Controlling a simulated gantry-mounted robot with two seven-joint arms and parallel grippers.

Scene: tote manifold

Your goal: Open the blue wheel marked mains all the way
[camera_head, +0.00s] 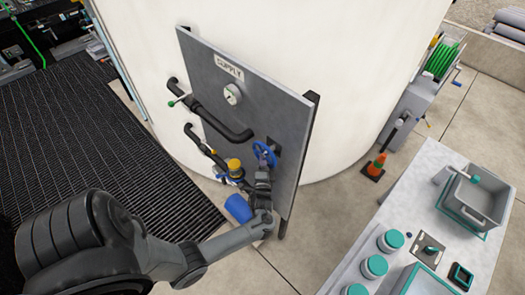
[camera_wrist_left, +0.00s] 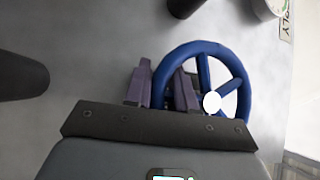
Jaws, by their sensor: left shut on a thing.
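The blue wheel (camera_head: 264,154) is mounted on the right part of the grey supply panel (camera_head: 268,104). In the left wrist view it shows as a blue rim and spokes (camera_wrist_left: 204,72) around a white hub. My left gripper (camera_head: 263,169) reaches up to the wheel from below. In the left wrist view its two dark purple fingers (camera_wrist_left: 160,88) stand on either side of the left part of the rim, shut on it. The fingers hide part of the rim. No mains marking is readable. My right gripper is not in view.
A pressure gauge (camera_head: 232,94) and black pipes (camera_head: 222,121) stick out from the panel. A yellow-capped fitting (camera_head: 234,165) and a blue cylinder (camera_head: 238,208) are close to my left arm. A table (camera_head: 424,192) with a grey tote (camera_head: 478,199) and jars stands at right.

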